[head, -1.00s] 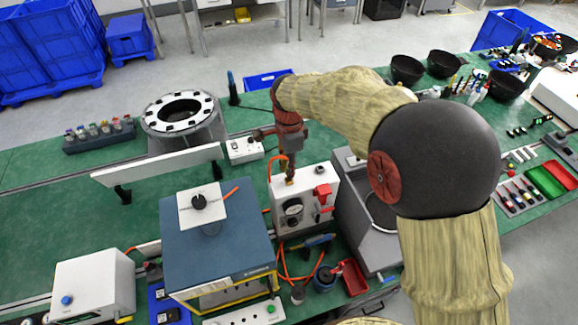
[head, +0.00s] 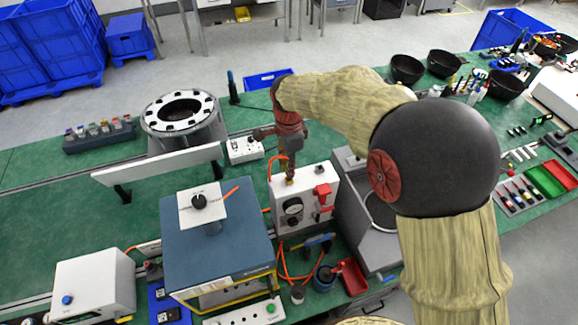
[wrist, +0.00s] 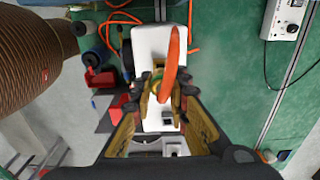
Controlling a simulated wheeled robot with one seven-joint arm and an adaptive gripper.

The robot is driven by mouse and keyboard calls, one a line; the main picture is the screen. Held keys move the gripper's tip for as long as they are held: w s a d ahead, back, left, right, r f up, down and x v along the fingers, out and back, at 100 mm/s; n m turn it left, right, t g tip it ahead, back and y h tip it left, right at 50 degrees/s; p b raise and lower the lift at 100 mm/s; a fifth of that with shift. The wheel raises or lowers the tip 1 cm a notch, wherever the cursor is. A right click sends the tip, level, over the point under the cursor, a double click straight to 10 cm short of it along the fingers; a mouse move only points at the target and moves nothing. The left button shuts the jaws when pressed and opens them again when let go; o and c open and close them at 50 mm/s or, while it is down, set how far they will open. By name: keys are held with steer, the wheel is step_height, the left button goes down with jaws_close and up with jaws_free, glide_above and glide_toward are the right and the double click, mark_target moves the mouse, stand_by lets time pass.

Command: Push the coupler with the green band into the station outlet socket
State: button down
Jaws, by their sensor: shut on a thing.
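The station is a white box (head: 318,203) with a round gauge and red fittings on its front, standing on the green bench in the head view. My gripper (head: 289,172) points down just over its top. In the wrist view my gripper (wrist: 163,90) is shut on a coupler (wrist: 162,97) with an orange hose (wrist: 172,60) leading from it. A little green shows on the coupler between the fingertips. The white station top (wrist: 152,45) lies behind it. The outlet socket is hidden under the coupler and fingers, so I cannot tell whether the coupler is seated.
A blue-topped cabinet (head: 233,246) stands left of the station, and a grey machine (head: 358,225) stands close on its right. Orange hose and a red bin (head: 351,278) lie in front. Green bench is free at the far left.

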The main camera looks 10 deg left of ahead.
steer(key=shift+f+b, duration=0.55)
steer(key=shift+f, duration=0.45)
stand_by(0.4)
steer(key=shift+f, duration=0.1)
steer(key=c, duration=2.1)
jaws_free()
steer(key=shift+w, duration=0.1)
steer(key=shift+o, duration=2.3)
step_height(320, 180, up, 12)
steer(key=shift+r, duration=0.1)
